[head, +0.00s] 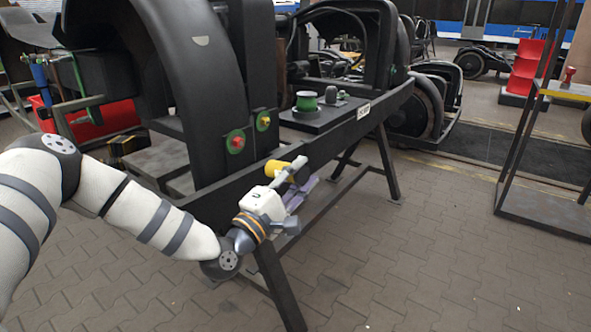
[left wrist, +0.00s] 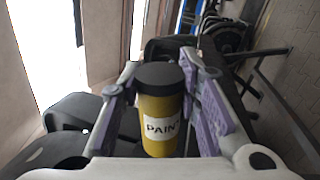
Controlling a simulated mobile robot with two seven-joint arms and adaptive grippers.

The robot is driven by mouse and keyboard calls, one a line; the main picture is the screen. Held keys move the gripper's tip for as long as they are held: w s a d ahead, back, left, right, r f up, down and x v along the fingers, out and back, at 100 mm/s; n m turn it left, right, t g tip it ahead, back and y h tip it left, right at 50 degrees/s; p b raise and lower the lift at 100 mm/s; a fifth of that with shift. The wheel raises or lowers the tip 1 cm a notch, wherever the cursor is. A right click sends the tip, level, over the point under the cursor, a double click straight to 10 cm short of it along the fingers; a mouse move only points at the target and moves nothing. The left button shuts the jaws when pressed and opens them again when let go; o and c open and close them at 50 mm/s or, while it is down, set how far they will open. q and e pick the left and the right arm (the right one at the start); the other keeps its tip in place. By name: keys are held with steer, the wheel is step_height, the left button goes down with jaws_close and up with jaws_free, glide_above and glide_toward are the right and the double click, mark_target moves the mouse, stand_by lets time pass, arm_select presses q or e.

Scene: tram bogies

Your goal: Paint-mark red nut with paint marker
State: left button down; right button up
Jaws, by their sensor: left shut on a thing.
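The red nut (head: 237,142) sits on a green round plate on the dark bogie frame (head: 215,185). The paint marker is a yellow cylinder with a black cap and a "PAINT" label; it shows in the left wrist view (left wrist: 161,120) and partly in the head view (head: 277,168). My left gripper (head: 292,181) is shut on the marker, with its purple-padded fingers on either side, also in the left wrist view (left wrist: 162,92). It is in front of the frame's side beam, to the right of and below the red nut, apart from it. My right gripper is out of view.
A yellow nut (head: 263,121) on a green plate is right of the red one. A green-and-black spool (head: 306,101) and a small grey part stand on the dark ledge. Trestle legs (head: 278,285) stand below the beam. The paved floor (head: 450,265) in front is clear.

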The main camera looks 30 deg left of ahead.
mark_target(273, 169)
arm_select(q)
steer(key=w+a, duration=0.1)
steer(key=w+a+r+m, duration=0.1)
steer(key=shift+w+a+m, duration=0.25)
steer(key=shift+a+m, duration=0.05)
steer(key=shift+a, duration=0.1)
steer(key=shift+w+a+r, duration=0.1)
steer(key=shift+a+r, duration=0.05)
steer(key=shift+r, duration=0.1)
steer(key=shift+y, duration=0.4)
steer(key=a, duration=0.6)
steer(key=shift+a+b, duration=0.3)
steer(key=shift+w+a, duration=0.15)
steer(key=shift+a, duration=0.1)
stand_by(0.4)
steer(key=shift+d, duration=0.1)
steer(key=shift+s+d, duration=0.15)
steer(key=shift+d, duration=1.35)
steer(key=shift+s+d, duration=0.1)
steer(key=shift+d, duration=1.35)
